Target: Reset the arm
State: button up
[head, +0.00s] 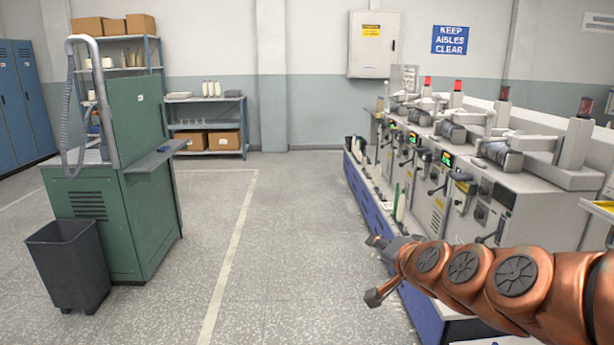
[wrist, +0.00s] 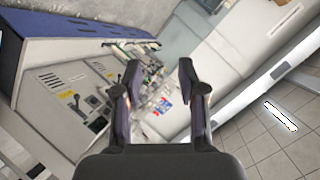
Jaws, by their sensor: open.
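My gripper (head: 376,268) is at the end of my copper-coloured arm, which reaches in from the right of the head view. In the wrist view my gripper (wrist: 160,75) shows its two dark fingers spread apart with nothing between them. It is open and empty, and appears in front of the row of grey machines (head: 450,200). The wrist view is tilted, with the machine row (wrist: 75,100) on its left side.
A green cabinet (head: 155,215) and a dark bin (head: 68,265) stand at the left. Shelves (head: 207,118) and blue lockers (head: 20,105) are behind. The aisle floor (head: 285,220) between cabinet and machines is clear. A wall box (head: 374,45) hangs at the back.

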jog(key=s+a+n+g+y+p, duration=0.1)
jog(key=s+a+n+g+p, duration=0.3)
jog(key=s, duration=0.5)
jog(key=s+d+n+g+h+p, duration=0.1)
jog(key=s+d+g+p, duration=0.1)
jog(key=s, duration=0.7)
jog(key=s+d+n+g+h+p, duration=0.1)
jog(key=s+g+p, duration=0.3)
jog(key=s, duration=0.6)
jog(key=s+d+n+g+h+p, duration=0.2)
jog(key=s+d+g+p, duration=0.1)
jog(key=s, duration=0.6)
jog(key=shift+s+d+r+g, duration=0.25)
jog(key=shift+s+g, duration=0.1)
jog(key=shift+g, duration=0.45)
